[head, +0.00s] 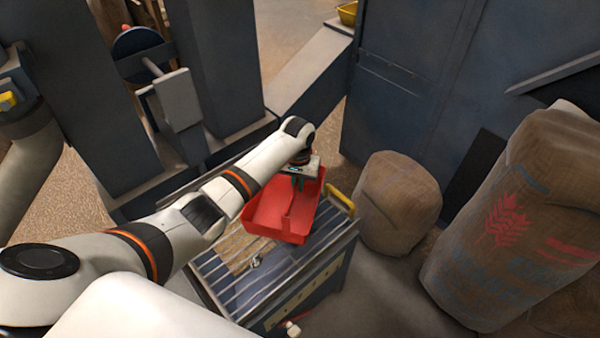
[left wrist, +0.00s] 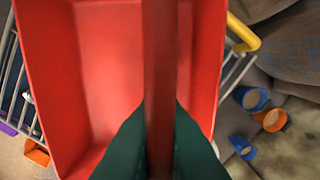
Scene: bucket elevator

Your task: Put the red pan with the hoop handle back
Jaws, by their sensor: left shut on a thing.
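The red pan (head: 272,222) is an open, straight-walled scoop, hanging or resting over the barred grate (head: 232,292); I cannot tell whether it touches the bars. My left gripper (head: 297,183) comes down over the pan from above. In the left wrist view, its dark green fingers (left wrist: 160,140) are shut on the red hoop handle (left wrist: 160,60), which runs down the middle of the picture. The pan's floor (left wrist: 108,60) looks empty where it shows; the handle and fingers hide part of it. My right gripper is not in view.
A yellow handle (head: 340,199) stands at the grate's right edge. A small sack (head: 398,200) and a large printed sack (head: 520,220) stand to the right. Blue-grey machine posts (head: 215,70) rise behind. Blue and orange cups (left wrist: 270,118) show in the wrist view.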

